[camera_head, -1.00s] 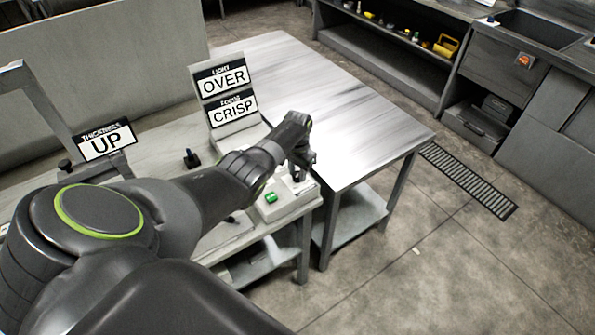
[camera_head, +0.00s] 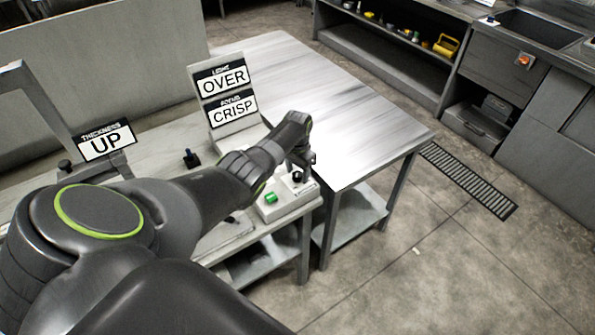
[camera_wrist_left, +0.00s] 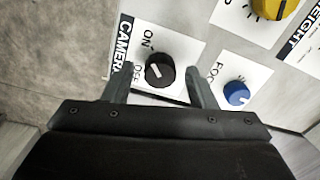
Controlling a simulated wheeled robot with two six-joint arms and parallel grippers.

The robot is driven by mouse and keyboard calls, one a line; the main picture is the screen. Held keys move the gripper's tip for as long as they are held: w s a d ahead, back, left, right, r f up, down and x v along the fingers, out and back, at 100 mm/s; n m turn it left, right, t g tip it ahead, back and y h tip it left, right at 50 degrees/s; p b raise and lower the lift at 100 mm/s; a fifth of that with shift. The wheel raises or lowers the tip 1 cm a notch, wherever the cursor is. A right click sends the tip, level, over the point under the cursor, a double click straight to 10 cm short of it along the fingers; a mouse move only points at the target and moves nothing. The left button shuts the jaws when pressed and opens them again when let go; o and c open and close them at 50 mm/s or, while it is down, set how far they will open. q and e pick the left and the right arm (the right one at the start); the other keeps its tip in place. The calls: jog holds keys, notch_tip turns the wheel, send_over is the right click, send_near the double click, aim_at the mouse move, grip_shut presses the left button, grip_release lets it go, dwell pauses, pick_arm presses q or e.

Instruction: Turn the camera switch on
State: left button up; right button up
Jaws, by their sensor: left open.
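The camera switch (camera_wrist_left: 160,72) is a black round knob on a white plate marked CAMERA, with ON and OFF labels, in the left wrist view. Its white mark points left in that view, nearer the OFF label than ON. My left gripper (camera_wrist_left: 158,76) is open, with one finger on each side of the knob; I cannot tell whether they touch it. In the head view my left gripper (camera_head: 302,160) is over the right end of the pale control box (camera_head: 290,208), by a black knob. My right gripper is not in view.
A blue focus knob (camera_wrist_left: 236,93) is just right of the fingers, and a yellow knob (camera_wrist_left: 272,8) lies beyond. The steel table (camera_head: 350,110) beside is bare.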

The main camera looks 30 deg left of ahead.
aim_at(297, 173)
pick_arm(q)
jog(key=shift+r, duration=0.1)
jog(key=shift+r, duration=0.25)
notch_tip(297, 173, up, 6)
jog(key=shift+f+p, duration=0.1)
jog(key=shift+p, duration=0.25)
notch_tip(297, 173, up, 11)
jog(key=b, duration=0.1)
jog(key=shift+b, duration=0.4)
jog(key=shift+f, duration=0.1)
